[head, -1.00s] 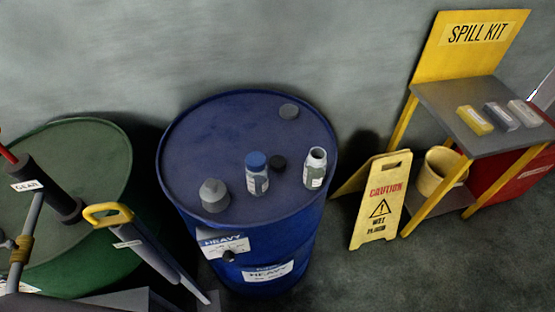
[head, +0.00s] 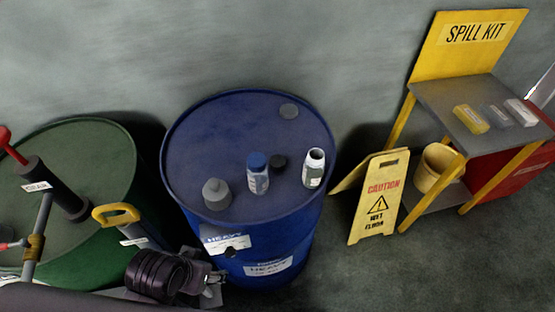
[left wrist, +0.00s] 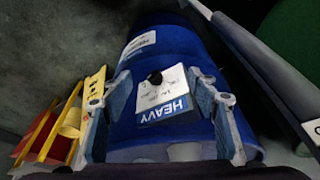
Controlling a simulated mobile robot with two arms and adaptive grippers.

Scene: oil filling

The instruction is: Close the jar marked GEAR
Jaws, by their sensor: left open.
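Two jars stand upright on the blue drum (head: 185,140). One jar (head: 314,168) has an open mouth and no lid on it. The other jar (head: 258,178) wears a blue lid (head: 257,160). A loose black lid (head: 279,163) lies between them. Both jar labels are too small to read, so I cannot tell which is marked GEAR. My left gripper (head: 216,284) is low in front of the drum, apart from the jars. In the left wrist view its fingers (left wrist: 158,80) are open and empty, facing the drum's HEAVY label. My right gripper is not in view.
A grey capped fitting (head: 216,194) and a flat bung (head: 289,111) sit on the drum. A green drum (head: 95,150) with a GEAR-labelled pump (head: 52,187) is left. A caution sign (head: 376,205) and spill-kit stand (head: 465,100) are right.

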